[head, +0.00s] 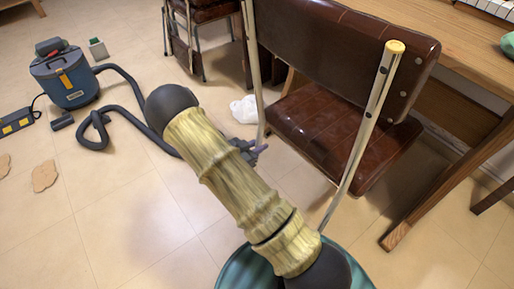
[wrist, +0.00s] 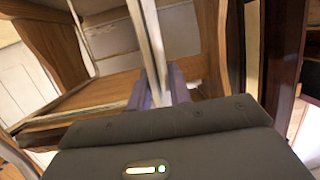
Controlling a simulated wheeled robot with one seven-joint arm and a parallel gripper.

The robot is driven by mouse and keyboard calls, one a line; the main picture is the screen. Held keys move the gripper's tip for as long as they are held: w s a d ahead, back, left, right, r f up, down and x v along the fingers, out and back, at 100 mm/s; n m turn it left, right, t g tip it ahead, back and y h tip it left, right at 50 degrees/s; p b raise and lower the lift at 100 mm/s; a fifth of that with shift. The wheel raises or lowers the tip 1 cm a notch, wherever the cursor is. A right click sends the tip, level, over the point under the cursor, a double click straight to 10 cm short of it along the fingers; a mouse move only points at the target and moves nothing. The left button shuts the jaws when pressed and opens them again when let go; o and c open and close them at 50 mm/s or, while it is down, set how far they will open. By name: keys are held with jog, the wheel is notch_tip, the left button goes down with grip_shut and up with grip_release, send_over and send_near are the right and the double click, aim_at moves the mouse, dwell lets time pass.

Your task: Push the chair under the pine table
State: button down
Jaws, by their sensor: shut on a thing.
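The chair (head: 320,125) has a dark brown padded seat and backrest on pale metal posts. It stands upright in the middle right of the head view, beside the pine table (head: 468,62). The table's slanted leg (head: 447,190) is to the right of the chair. My gripper (head: 259,150) is shut on the chair's left back post, below the backrest. The wrist view shows the fingers (wrist: 161,86) on either side of the pale post (wrist: 150,35). My arm hides part of the floor and the chair's lower left side.
A second brown chair (head: 198,18) stands behind. A blue vacuum cleaner (head: 66,78) with a dark hose lies at left, near a power strip (head: 18,122). A white crumpled thing (head: 244,108) is on the floor behind my gripper. Floor at lower left is mostly clear.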

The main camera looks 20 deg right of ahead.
jog(key=shift+d+r, duration=0.1)
jog(key=shift+d, duration=0.4)
jog(key=shift+d, duration=0.15)
jog(key=shift+w+d, duration=0.45)
jog(key=shift+d, duration=0.05)
jog(key=shift+w+d+p, duration=0.4)
jog(key=shift+w+d, duration=0.2)
jog(key=shift+d, duration=0.1)
jog(key=shift+w+d, duration=0.6)
jog(key=shift+d, duration=0.1)
